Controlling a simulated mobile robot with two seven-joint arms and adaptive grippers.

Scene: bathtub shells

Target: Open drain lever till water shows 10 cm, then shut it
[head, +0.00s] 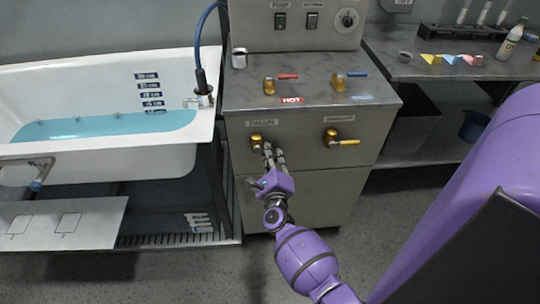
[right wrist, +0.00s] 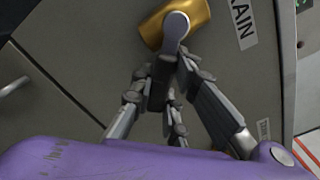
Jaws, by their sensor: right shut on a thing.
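The drain valve (head: 257,141) is a brass fitting under the DRAIN label on the grey cabinet front. In the right wrist view, its brass body (right wrist: 178,22) carries a grey lever (right wrist: 175,32) that runs down between my fingers. My right gripper (head: 270,157) is shut on this lever; the fingers hide much of it. The white tub (head: 100,72) holds blue water (head: 95,127). The water's surface meets the lowest mark of the depth scale (head: 150,94) on the back wall; that mark is too small to read surely. My left gripper is out of view.
Red (head: 281,78) and blue (head: 349,76) levers stand on the cabinet top. A blue hose (head: 199,50) hangs at the tub's rim. A side bench (head: 430,65) stands right.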

